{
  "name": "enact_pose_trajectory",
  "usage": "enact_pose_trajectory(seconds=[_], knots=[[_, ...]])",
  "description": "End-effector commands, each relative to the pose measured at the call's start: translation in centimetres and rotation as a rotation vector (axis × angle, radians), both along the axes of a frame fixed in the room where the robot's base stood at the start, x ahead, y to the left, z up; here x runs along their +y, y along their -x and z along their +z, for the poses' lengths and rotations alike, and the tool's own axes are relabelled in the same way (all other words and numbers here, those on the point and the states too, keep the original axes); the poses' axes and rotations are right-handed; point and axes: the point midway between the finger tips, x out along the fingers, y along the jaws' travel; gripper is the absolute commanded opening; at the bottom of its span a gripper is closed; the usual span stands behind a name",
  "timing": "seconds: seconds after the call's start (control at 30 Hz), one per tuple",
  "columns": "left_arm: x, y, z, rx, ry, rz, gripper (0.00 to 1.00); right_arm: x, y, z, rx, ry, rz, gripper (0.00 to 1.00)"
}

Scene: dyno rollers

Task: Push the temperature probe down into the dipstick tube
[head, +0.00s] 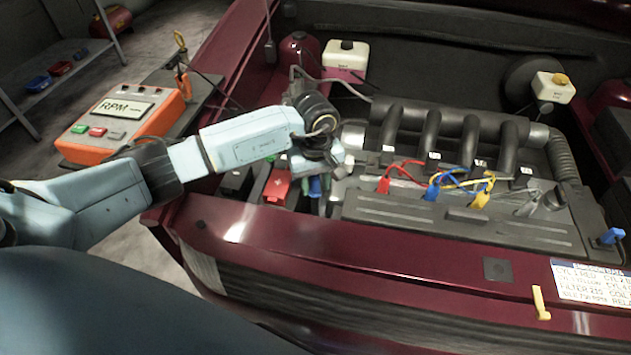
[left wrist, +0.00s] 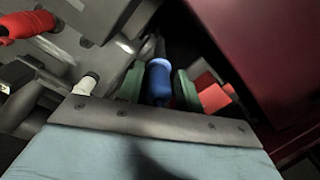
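A blue handle with a pale collar, which I take to be the temperature probe (left wrist: 160,85), sits between the two green finger pads of my left gripper (left wrist: 160,88) in the left wrist view. The pads lie close against both its sides, and a dark shaft runs from the collar into the engine bay. In the head view my left gripper (head: 318,184) points down at the left end of the engine, with the blue handle small between its fingers. I cannot make out the dipstick tube or whether the probe's tip is in it. My right gripper is not in view.
A red block (head: 277,186) is close left of the gripper; it also shows in the left wrist view (left wrist: 213,93). Red, blue and yellow clips (head: 434,187) with wires lie on the engine. The orange RPM box (head: 125,120) stands left. The maroon front edge (head: 300,240) runs before the engine.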

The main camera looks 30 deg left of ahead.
Motion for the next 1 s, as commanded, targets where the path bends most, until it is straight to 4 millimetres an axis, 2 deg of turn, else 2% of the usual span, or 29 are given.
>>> enact_pose_trajectory(seconds=[0.1,0.33,0.47,0.57,0.8,1.0], knots=[[0.0,0.0,0.0,0.0,0.0,0.0,0.47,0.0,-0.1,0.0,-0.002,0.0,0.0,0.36],[0.0,0.0,0.0,0.0,0.0,0.0,0.47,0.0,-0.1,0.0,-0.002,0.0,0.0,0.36],[0.0,-0.1,0.9,-0.002,0.001,-0.001,0.47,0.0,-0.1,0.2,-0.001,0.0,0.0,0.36],[0.0,-0.1,2.6,-0.006,0.0,-0.002,0.47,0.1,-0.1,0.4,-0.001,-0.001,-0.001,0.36],[0.1,-0.1,8.1,-0.006,-0.001,-0.002,0.47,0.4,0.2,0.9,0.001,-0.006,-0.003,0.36],[0.0,-0.1,11.7,-0.004,-0.001,-0.001,0.47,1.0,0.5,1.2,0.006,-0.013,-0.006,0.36]])
